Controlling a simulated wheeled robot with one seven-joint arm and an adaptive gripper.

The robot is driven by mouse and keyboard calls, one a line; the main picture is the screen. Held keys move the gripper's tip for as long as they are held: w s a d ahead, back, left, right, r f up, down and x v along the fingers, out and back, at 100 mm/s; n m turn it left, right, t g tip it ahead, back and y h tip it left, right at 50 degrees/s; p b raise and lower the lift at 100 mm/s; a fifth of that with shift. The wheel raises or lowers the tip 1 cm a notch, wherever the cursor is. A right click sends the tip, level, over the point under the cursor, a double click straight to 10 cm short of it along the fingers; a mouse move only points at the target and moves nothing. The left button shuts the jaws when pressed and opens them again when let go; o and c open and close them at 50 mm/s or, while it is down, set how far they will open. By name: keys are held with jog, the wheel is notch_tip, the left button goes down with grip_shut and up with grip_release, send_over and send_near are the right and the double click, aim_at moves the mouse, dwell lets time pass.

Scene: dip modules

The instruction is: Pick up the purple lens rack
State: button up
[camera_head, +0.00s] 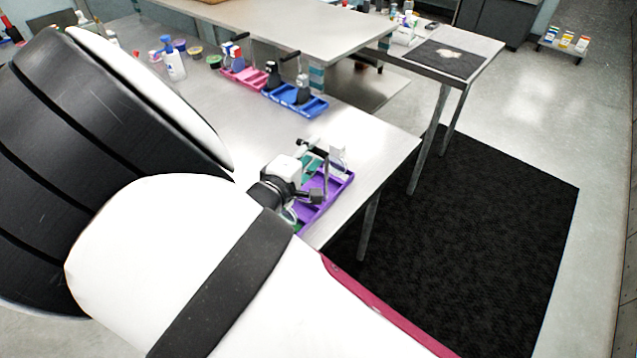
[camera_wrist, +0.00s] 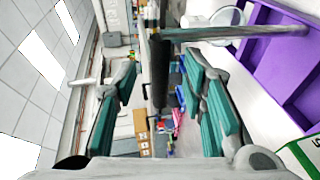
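The purple lens rack (camera_head: 338,188) sits on the near table's right corner in the head view, partly hidden by my gripper (camera_head: 316,172). In the wrist view the purple tray (camera_wrist: 267,65) is at the right, turned on its side by the camera angle. A grey post (camera_wrist: 235,32) runs from it to a dark handle bar (camera_wrist: 159,75). My open gripper (camera_wrist: 160,92) has its teal-padded fingers on either side of this bar, with visible gaps on both sides. A white and green box (camera_wrist: 303,155) shows at the lower right of the wrist view.
A blue rack (camera_head: 312,106) and a pink rack (camera_head: 256,82) with dark handles stand farther back on the same table (camera_head: 375,140). Small bottles and jars stand beyond them. The table's right edge is close to the purple rack, with a black floor mat (camera_head: 470,230) below.

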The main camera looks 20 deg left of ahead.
jog(key=shift+b+x, duration=0.3)
jog(key=shift+x, duration=0.85)
grip_shut()
jog(key=shift+r, duration=0.1)
